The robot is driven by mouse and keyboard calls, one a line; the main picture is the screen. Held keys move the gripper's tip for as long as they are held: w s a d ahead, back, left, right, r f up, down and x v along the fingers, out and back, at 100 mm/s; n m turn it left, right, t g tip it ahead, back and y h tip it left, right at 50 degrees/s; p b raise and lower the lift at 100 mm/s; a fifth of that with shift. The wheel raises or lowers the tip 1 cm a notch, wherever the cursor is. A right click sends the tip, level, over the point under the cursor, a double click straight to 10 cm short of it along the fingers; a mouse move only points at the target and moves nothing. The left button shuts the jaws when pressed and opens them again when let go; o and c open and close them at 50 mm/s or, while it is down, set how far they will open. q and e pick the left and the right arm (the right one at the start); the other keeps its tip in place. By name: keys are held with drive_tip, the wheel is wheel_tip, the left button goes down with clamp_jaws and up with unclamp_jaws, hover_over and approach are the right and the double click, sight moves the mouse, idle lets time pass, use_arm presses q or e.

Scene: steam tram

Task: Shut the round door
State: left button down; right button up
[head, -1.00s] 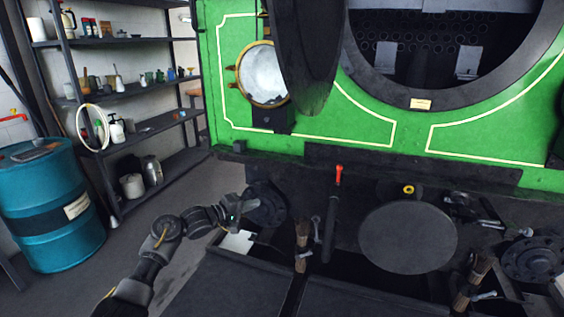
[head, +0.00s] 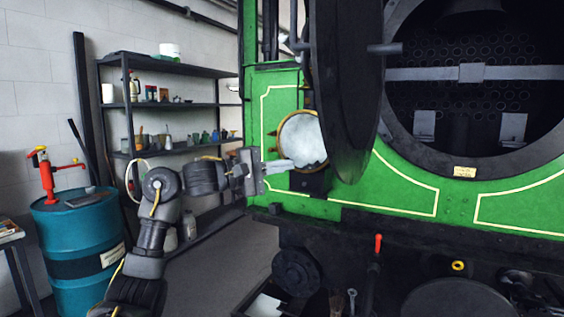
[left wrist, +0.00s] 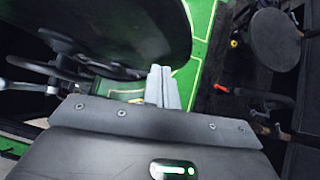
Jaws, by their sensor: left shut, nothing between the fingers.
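The round door (head: 347,85) is a dark disc standing open, swung out to the left of the round opening (head: 462,90) in the green front of the steam tram. In the head view I see it nearly edge-on. My left gripper (head: 290,165) is shut and empty, in front of the round lamp and just left of the door's lower edge. In the left wrist view the closed fingers (left wrist: 162,87) show against the green front, with the door (left wrist: 100,35) at upper left. I cannot tell whether they touch it. My right gripper is not in view.
The round lamp (head: 303,140) sits on the green front behind my left gripper. A blue drum (head: 82,240) with a red pump and a shelf rack (head: 165,104) stand at left. A bar (head: 436,73) crosses the opening. Floor shows between drum and tram.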

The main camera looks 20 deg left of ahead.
use_arm(q)
drive_tip(key=w+d+r+p, duration=0.1)
drive_tip(key=w+d+p, duration=0.2)
drive_tip(key=d, duration=0.5)
drive_tip(key=shift+w+d, duration=0.4)
drive_tip(key=shift+w, duration=0.35)
